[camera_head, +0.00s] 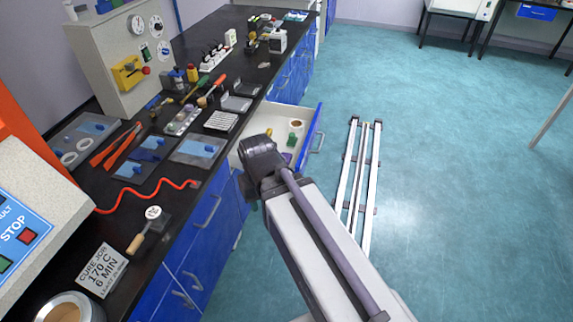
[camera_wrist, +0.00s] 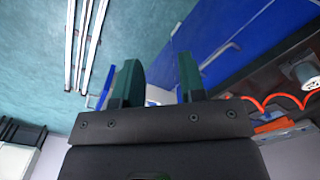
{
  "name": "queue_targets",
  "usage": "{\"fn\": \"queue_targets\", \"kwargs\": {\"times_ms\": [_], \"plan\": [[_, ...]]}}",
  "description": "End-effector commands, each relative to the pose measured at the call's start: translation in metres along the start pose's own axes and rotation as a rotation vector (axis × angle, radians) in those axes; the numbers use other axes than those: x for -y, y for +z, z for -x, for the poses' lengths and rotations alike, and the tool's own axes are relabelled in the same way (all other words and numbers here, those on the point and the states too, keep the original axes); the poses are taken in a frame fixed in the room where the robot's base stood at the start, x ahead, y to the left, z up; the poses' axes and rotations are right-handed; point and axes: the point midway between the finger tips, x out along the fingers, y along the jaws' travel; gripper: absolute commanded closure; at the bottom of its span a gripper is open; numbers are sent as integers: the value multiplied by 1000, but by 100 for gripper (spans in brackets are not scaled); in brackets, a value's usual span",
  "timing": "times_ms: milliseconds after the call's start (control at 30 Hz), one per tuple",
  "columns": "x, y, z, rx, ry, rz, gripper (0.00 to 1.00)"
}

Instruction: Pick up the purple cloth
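A small patch of purple (camera_head: 287,157) shows inside the open drawer (camera_head: 311,138) in the head view. It may be the purple cloth, but my arm covers most of that area and its shape cannot be told. My gripper is at the end of my arm, over the drawer's near side; its fingers are hidden in the head view. In the wrist view my gripper (camera_wrist: 159,80) has its two dark green fingers apart, with nothing seen between them. No purple cloth can be made out in the wrist view.
The drawer also holds a green item (camera_head: 292,139) and a round brown-and-white item (camera_head: 296,124). The black bench top (camera_head: 190,190) at left is crowded with tools, trays and a red cable (camera_head: 150,196). White rails (camera_head: 360,175) lie on the floor at right. Open floor lies beyond.

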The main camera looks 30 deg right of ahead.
Motion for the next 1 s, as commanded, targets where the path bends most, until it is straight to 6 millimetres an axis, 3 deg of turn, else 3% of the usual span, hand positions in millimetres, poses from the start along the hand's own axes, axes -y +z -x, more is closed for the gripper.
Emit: {"fn": "queue_targets", "kwargs": {"times_ms": [433, 900, 1000], "plan": [[0, 0, 0, 0, 0, 0, 62], [0, 0, 0, 0, 0, 0, 17], [0, 0, 0, 0, 0, 0, 17]]}}
